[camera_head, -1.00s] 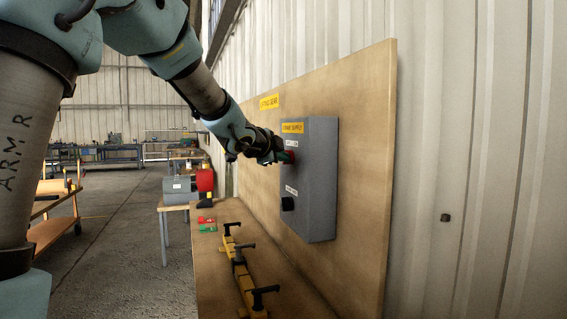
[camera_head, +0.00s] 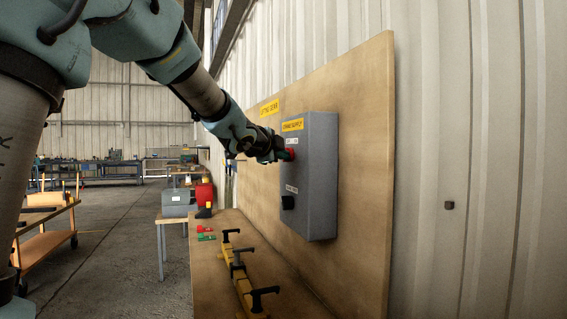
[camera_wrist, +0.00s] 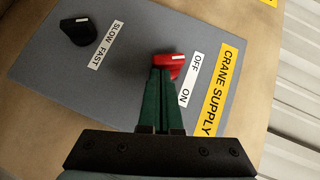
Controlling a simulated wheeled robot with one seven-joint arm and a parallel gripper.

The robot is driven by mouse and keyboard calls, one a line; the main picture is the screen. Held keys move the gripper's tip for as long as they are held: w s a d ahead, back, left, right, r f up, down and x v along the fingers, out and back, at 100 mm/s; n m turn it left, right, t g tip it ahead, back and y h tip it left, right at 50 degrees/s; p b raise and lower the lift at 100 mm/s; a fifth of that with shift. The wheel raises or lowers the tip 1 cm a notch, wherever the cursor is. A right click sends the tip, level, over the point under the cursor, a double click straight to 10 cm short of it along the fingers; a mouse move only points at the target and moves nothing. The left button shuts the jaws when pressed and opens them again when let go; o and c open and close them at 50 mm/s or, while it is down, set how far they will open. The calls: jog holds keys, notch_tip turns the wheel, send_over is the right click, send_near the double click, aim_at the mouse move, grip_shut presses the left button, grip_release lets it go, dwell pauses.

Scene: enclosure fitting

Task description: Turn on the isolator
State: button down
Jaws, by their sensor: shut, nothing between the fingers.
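The isolator is a red rotary knob (camera_wrist: 170,64) on the grey enclosure (camera_head: 318,185), beside a white OFF/ON label (camera_wrist: 189,80) and a yellow CRANE SUPPLY label (camera_wrist: 219,88). The knob also shows small in the head view (camera_head: 290,154). My gripper (camera_wrist: 160,72) has its green fingers together, tips at the red knob's near edge, covering part of it. I cannot tell whether the tips touch it. The white mark on the knob lies towards the OFF end of the label.
A black knob (camera_wrist: 78,31) with a SLOW/FAST label (camera_wrist: 104,45) is on the same enclosure. The enclosure is on a wooden board (camera_head: 365,130). Below is a bench (camera_head: 215,290) with a yellow bar (camera_head: 243,285) carrying black handles, and small red and green pieces (camera_head: 206,233).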

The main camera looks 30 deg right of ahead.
jog(key=shift+f+b, duration=0.3)
jog(key=shift+b, duration=0.35)
jog(key=b, duration=0.3)
jog(key=shift+f+m+t+h, duration=0.15)
jog(key=shift+m+t+h, duration=0.15)
jog(key=shift+h, duration=0.1)
jog(key=m+t+h+b, duration=0.1)
jog(key=b, duration=0.6)
jog(key=f+m+b, duration=0.1)
jog(key=b, duration=0.7)
jog(key=shift+w+f+m+t+h+b, duration=0.1)
jog(key=shift+w+m+t+h+b, duration=0.05)
jog(key=shift+m+t+h+b, duration=0.2)
jog(key=b, duration=0.2)
jog(key=m+h+b, duration=0.1)
jog(key=b, duration=0.2)
jog(key=shift+w+f+t+b, duration=0.15)
jog(key=shift+f+t+b, duration=0.1)
jog(key=shift+f+b, duration=0.1)
jog(key=shift+w+f+m+h+b, duration=0.15)
jog(key=shift+m+h+b, duration=0.9)
jog(key=shift+b, duration=1.5)
jog(key=shift+w+b, duration=0.15)
jog(key=shift+b, duration=0.55)
jog(key=shift+f, duration=0.1)
